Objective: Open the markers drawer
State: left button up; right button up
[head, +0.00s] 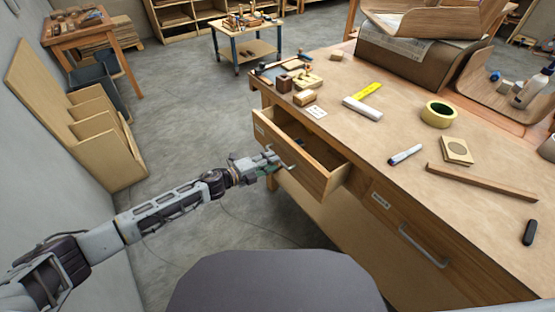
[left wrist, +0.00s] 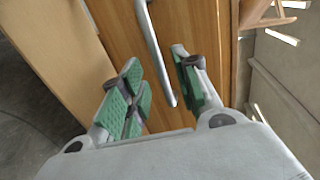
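A wooden drawer (head: 300,172) on the left of the workbench front stands pulled out, with its inside partly visible. A small label (head: 259,129) on its front is too small to read. Its metal bar handle shows in the left wrist view (left wrist: 154,45). My left gripper (head: 270,164) is at this drawer's front, by the handle. In the left wrist view, its green-padded fingers (left wrist: 158,86) stand apart with the handle's end between them. A second drawer (head: 400,236) to the right is shut, with a bar handle and an unreadable label. My right gripper is out of view.
The workbench top (head: 340,140) holds a marker (head: 405,154), a yellow tape roll (head: 438,114), a wooden strip (head: 481,183) and several wooden blocks. A rack of wooden panels (head: 95,130) leans at the left wall.

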pick_arm(q)
jog(key=shift+x, duration=1.9)
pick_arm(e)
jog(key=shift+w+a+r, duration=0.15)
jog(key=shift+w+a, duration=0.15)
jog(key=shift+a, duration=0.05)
pick_arm(q)
jog(key=c, duration=0.7)
grip_shut()
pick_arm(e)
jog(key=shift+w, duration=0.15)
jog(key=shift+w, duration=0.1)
pick_arm(q)
jog(key=f+p+v, duration=0.1)
jog(key=f+v, duration=0.1)
jog(key=v, duration=0.7)
jog(key=shift+s+a, duration=0.3)
jog(key=shift+a, duration=0.05)
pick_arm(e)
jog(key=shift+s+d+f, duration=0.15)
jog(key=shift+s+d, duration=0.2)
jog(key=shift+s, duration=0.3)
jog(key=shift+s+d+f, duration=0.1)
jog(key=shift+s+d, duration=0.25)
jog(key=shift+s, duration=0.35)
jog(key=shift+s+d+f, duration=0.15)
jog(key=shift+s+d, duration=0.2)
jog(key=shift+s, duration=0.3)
